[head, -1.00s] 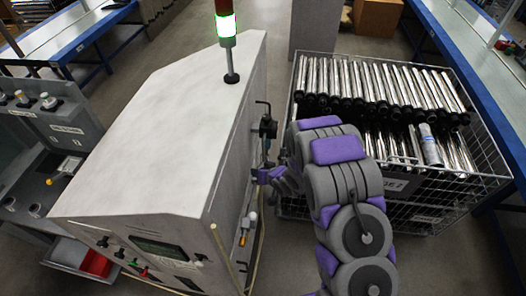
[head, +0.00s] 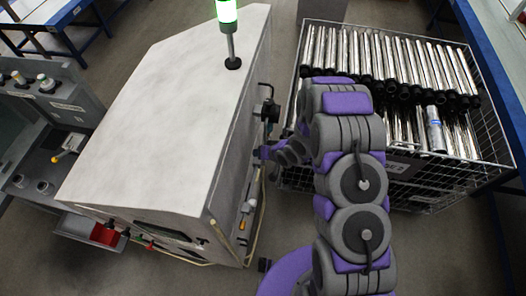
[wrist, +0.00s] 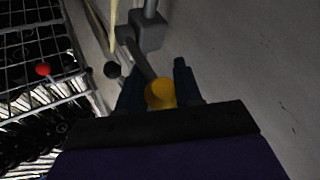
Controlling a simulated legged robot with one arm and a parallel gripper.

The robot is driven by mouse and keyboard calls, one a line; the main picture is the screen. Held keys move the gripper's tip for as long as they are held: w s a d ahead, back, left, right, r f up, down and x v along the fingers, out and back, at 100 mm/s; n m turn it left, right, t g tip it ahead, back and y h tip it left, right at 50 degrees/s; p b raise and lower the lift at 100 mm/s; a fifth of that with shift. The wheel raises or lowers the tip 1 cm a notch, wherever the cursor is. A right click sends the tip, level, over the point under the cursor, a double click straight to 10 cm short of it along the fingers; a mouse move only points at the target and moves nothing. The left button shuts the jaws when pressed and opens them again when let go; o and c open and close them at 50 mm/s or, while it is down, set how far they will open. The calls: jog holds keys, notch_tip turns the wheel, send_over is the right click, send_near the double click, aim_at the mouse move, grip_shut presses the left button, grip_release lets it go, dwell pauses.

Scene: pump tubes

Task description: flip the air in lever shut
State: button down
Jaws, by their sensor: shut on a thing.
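In the wrist view, a lever with a yellow end (wrist: 160,94) and a grey metal arm sits between the two dark fingers of my gripper (wrist: 160,88). The gripper is shut on the yellow end. The arm runs up and left toward a grey block (wrist: 149,30) on the pale panel. In the head view, my gripper (head: 268,152) is against the right side of the white machine (head: 165,110), below a black fitting (head: 268,110). The held lever is hidden there by the gripper. No label on it is readable.
A wire crate (head: 412,196) of metal tubes stands close on the right of my arm. A small yellow-orange handle (head: 242,224) sits lower on the machine's side.

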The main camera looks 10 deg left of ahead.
jog(key=c, duration=1.2)
grip_release()
jog(key=o, duration=0.3)
jog(key=shift+w+a+f, duration=0.1)
jog(key=shift+w+a, duration=0.05)
jog(key=shift+w, duration=0.1)
jog(key=shift+o, duration=0.4)
jog(key=shift+a, duration=0.15)
jog(key=shift+s+d+r, duration=0.15)
jog(key=shift+d+r, duration=0.1)
jog(key=shift+d, duration=0.1)
jog(key=b+v, duration=0.2)
jog(key=v, duration=1.4)
jog(key=shift+s+r, duration=0.2)
jog(key=shift+r, duration=0.05)
